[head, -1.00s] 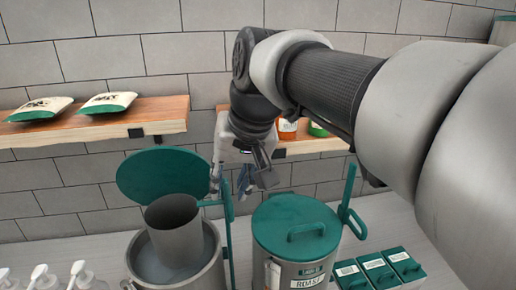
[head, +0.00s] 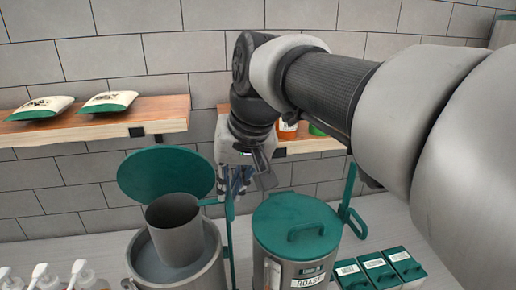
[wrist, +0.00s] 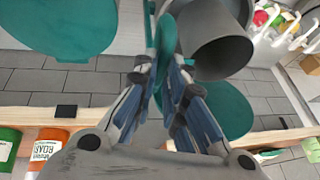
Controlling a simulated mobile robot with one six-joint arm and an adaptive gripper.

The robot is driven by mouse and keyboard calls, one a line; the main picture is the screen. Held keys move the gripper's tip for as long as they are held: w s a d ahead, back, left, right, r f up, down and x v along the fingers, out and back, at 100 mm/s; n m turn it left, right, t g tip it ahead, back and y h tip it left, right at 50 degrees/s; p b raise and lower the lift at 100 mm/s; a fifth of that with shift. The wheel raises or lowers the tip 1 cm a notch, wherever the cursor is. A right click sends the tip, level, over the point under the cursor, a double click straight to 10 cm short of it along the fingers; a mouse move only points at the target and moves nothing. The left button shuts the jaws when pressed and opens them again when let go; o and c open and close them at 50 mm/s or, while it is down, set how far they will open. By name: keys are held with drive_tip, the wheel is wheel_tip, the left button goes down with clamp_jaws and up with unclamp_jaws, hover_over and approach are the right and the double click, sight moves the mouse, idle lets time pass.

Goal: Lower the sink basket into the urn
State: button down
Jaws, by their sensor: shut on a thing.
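The sink basket (head: 175,238) is a grey cylinder in the open mouth of the left urn (head: 213,268). Its upper part stands above the urn's rim, and its lower end is hidden inside. It also shows in the wrist view (wrist: 219,54). A green handle (wrist: 166,38) runs beside the basket, and an upright green bar (head: 229,235) shows right of it in the head view. My gripper (head: 236,186) is above and right of the basket. In the wrist view, my gripper (wrist: 165,84) is shut on the green handle, with the contact partly hidden by the fingers.
The urn's open green lid (head: 165,173) stands behind the basket. A lidded urn (head: 296,235) labelled ROAST stands right, with a green bracket (head: 346,205) beside it. Pump bottles (head: 82,273) stand front left and green-topped boxes (head: 378,269) front right. A wooden shelf (head: 95,122) is behind.

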drive_tip(key=shift+f, duration=0.1)
idle(0.3)
wheel_tip(320, 180, down, 13)
drive_tip(key=b, duration=0.9)
drive_tip(key=shift+f, duration=0.2)
drive_tip(key=shift+s, duration=0.1)
drive_tip(key=c, duration=1.8)
unclamp_jaws()
drive_tip(key=shift+o, duration=0.7)
drive_tip(key=shift+r, duration=0.15)
